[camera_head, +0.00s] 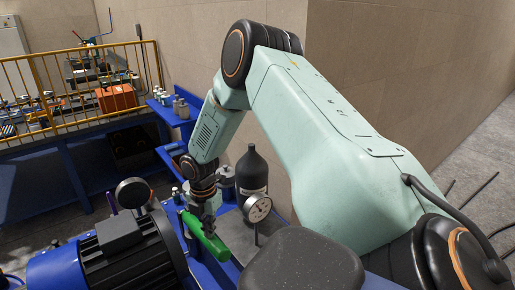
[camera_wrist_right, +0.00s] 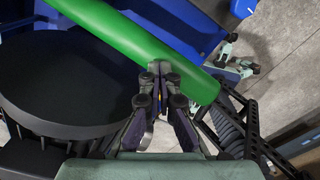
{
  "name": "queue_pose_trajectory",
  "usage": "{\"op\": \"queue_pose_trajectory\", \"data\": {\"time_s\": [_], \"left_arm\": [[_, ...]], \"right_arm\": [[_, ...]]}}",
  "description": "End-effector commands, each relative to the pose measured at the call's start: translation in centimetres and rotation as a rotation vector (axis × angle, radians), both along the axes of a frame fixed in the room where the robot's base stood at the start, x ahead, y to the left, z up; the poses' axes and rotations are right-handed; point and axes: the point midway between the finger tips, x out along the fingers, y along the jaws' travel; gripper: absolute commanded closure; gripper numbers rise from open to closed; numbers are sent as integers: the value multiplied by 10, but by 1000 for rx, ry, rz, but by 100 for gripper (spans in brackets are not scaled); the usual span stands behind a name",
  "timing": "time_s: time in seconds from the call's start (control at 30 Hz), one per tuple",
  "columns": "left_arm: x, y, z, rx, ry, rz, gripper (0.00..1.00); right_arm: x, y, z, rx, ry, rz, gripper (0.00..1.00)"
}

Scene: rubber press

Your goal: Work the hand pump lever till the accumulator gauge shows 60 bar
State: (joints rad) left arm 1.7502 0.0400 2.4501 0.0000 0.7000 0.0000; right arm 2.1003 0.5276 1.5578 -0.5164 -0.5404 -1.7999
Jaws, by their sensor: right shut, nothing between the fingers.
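The hand pump lever shows as a thick green handle (camera_head: 212,243), slanting down to the right in the head view. It crosses the upper part of the right wrist view as a green bar (camera_wrist_right: 150,45). My right gripper (camera_head: 208,222) is at the lever, its closed fingertips (camera_wrist_right: 160,68) against or just in front of the green bar; I cannot tell if they touch. Nothing is between the fingers. The black accumulator bottle (camera_head: 251,170) stands upright behind the lever. The round white-faced gauge (camera_head: 258,208) stands in front of it; its reading is too small to tell. My left gripper is not in view.
A blue motor with a black ribbed housing (camera_head: 130,258) is left of the lever. Another round gauge (camera_head: 132,192) stands behind it. A yellow railing (camera_head: 75,85) and a beige wall (camera_head: 200,45) lie behind. A blue shelf with small bottles (camera_head: 175,108) is at the back.

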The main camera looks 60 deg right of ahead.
Motion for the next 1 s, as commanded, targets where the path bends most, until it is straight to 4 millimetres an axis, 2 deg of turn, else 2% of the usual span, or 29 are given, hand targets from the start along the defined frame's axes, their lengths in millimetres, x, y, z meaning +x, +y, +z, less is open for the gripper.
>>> {"op": "queue_pose_trajectory", "data": {"time_s": [0.03,0.7,1.0], "left_arm": [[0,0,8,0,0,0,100],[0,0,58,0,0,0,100],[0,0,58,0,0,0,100]], "right_arm": [[-1,0,8,1,3,0,100],[-1,0,65,0,1,0,100],[0,0,65,0,1,0,100]]}}
